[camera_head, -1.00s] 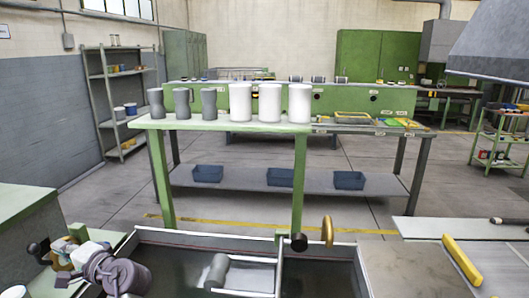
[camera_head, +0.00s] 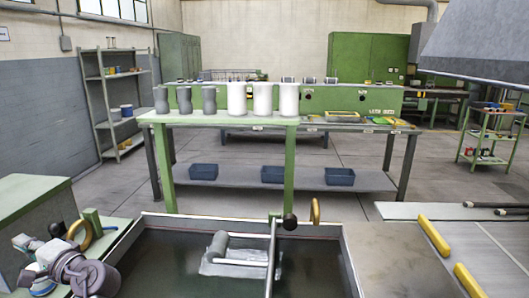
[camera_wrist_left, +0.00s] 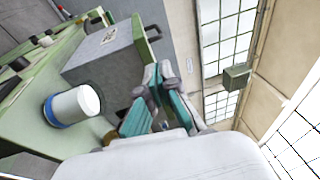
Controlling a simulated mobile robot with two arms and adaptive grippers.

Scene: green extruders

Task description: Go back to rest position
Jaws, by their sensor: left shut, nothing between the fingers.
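My left gripper (camera_head: 40,250) is at the lower left of the head view, beside the green bench edge. Part of it is hard to make out among the small objects there. In the left wrist view its two teal-padded fingers (camera_wrist_left: 157,80) are shut with nothing between them. A white cylinder with a blue base (camera_wrist_left: 75,105) stands on a green surface to the left of the fingers, apart from them. My right gripper is not in view.
A dark open basin (camera_head: 160,250) with a grey cylinder (camera_head: 218,245) inside lies in front. Beyond it, a green table (camera_head: 215,120) bears grey and white cylinders. Yellow bars (camera_head: 433,236) lie on the right. Floor is clear between basin and table.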

